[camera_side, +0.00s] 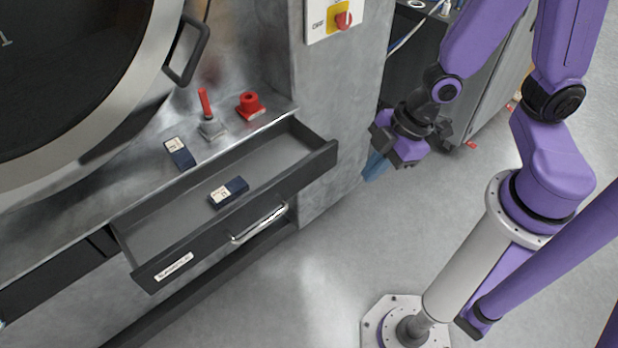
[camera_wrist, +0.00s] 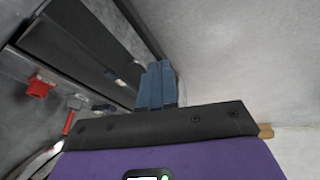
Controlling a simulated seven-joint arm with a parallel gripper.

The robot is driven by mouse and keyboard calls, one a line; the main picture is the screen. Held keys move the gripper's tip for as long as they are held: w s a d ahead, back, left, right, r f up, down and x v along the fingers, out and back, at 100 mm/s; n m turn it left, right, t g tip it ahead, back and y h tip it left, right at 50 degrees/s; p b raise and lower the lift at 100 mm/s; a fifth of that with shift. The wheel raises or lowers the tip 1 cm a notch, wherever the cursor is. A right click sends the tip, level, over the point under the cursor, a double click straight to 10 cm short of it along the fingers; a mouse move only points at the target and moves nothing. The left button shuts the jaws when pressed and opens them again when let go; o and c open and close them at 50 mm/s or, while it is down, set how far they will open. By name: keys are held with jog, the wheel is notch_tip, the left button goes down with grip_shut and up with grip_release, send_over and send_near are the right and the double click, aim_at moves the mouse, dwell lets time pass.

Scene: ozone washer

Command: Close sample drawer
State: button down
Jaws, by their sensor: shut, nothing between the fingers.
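The sample drawer (camera_side: 150,235) is pulled out from below the steel ledge in the side view. It has a dark grey front with a silver handle (camera_side: 259,224) and a white label (camera_side: 174,267). A small dark blue and white box (camera_side: 229,192) lies inside it. My gripper (camera_side: 375,165), with blue fingers, is shut and empty to the right of the drawer, apart from it. Its fingers also show in the wrist view (camera_wrist: 157,86). The dark panel beside them in that view seems to be part of the drawer.
A second small box (camera_side: 179,153), a red-handled lever (camera_side: 207,107) and a red knob (camera_side: 249,104) are on the ledge behind the drawer. A round door with a handle (camera_side: 187,52) is above left. A red switch (camera_side: 343,20) is on the wall.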

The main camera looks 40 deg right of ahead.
jog(key=shift+w+a+f+n+t+y, duration=0.15)
jog(key=shift+w+a+f+n+t, duration=0.3)
jog(key=shift+w+f, duration=1.9)
jog(key=shift+w+a+f+n+t+y, duration=0.2)
jog(key=shift+w+a+f+t, duration=0.4)
jog(key=shift+w+f, duration=1.8)
jog(key=shift+w+a+f+n+t+y, duration=0.2)
jog(key=shift+w+a+f+t, duration=0.3)
jog(key=shift+w+f, duration=1.85)
jog(key=shift+w+r, duration=0.15)
jog(key=w, duration=1.5)
jog(key=shift+w, duration=0.4)
jog(key=shift+d, duration=0.1)
